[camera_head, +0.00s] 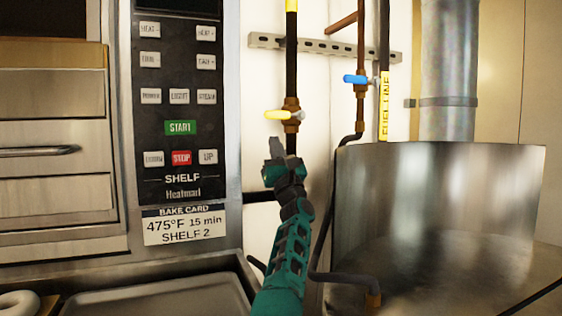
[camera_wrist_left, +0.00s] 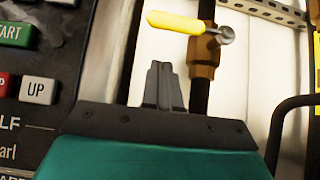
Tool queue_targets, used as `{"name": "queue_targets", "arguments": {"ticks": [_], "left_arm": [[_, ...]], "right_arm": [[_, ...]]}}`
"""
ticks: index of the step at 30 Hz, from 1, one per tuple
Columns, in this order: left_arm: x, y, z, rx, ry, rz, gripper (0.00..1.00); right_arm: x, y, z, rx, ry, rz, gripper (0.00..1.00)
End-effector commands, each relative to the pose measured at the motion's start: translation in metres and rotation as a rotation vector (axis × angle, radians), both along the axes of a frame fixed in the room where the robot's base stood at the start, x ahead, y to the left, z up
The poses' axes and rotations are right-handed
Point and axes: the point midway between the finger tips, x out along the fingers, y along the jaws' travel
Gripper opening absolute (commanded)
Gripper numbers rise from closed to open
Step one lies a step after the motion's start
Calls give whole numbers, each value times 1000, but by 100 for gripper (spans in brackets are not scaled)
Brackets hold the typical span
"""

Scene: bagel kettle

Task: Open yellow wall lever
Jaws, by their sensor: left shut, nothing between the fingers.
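The yellow wall lever (camera_head: 279,115) sits on a brass valve on a dark vertical pipe, and its handle points left, across the pipe. In the left wrist view the yellow lever (camera_wrist_left: 176,23) is above and slightly ahead of the fingertips, with the brass valve body to its right. My left gripper (camera_head: 275,142) is shut and empty, just below the lever, with a small gap between them. The shut fingers also show in the left wrist view (camera_wrist_left: 164,66). My right gripper is in neither view.
A blue lever (camera_head: 355,79) is on another pipe to the right. A large metal kettle (camera_head: 440,195) stands at the right, with a dark hose (camera_head: 333,215) beside it. An oven control panel (camera_head: 180,100) is at the left. A metal tray (camera_head: 160,298) lies below the panel.

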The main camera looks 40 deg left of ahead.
Motion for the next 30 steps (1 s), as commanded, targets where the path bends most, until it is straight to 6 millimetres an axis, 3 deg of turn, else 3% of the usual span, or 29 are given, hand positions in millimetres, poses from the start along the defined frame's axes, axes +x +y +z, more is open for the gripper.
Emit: {"name": "queue_targets", "arguments": {"ticks": [3, 8, 30], "left_arm": [[0, -1, 22, 0, -3, -1, 0], [-1, -1, 36, 0, -1, 1, 0], [5, -1, 44, 26, 48, 1, 0]], "right_arm": [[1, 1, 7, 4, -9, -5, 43], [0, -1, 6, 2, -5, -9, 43], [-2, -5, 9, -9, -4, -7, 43]]}}
